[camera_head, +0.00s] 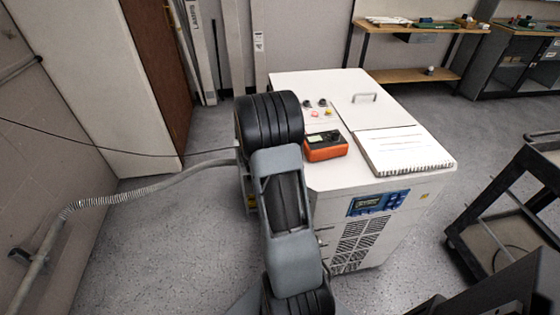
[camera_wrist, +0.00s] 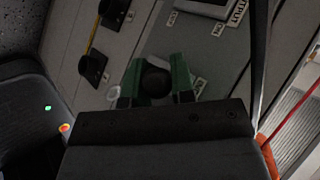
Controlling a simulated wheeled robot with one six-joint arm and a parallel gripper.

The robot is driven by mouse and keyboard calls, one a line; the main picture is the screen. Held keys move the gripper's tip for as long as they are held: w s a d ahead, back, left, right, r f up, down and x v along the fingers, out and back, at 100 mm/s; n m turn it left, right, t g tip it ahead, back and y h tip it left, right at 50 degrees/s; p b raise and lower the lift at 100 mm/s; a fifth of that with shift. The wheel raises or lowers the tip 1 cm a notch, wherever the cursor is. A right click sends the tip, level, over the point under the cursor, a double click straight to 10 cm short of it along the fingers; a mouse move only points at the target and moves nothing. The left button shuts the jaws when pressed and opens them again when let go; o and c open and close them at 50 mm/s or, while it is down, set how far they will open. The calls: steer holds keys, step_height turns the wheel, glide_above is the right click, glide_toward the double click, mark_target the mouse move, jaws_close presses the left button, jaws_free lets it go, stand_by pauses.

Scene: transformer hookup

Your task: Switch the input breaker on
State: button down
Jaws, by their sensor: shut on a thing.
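In the wrist view, my gripper (camera_wrist: 156,76) has its two green fingers on either side of a dark round handle (camera_wrist: 155,84) on a grey panel. The gripper is shut on this handle, which appears to be the breaker's. A small ON label (camera_wrist: 197,87) lies just right of the fingers. A larger label ending in "PUT" (camera_wrist: 236,12) is at the top right; its first letters are unclear. In the head view, my own arm hides the gripper and the panel on the left side of the white cabinet (camera_head: 340,180). The breaker's on or off position cannot be told.
An orange meter (camera_head: 325,147) and a notebook (camera_head: 403,152) lie on the cabinet. A cable and hose (camera_head: 125,194) run to its left side. A dark cart (camera_head: 510,205) stands right.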

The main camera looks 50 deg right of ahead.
steer(key=c, duration=1.2)
jaws_free()
steer(key=shift+c, duration=0.2)
steer(key=p+v, duration=0.4)
steer(key=v, duration=1)
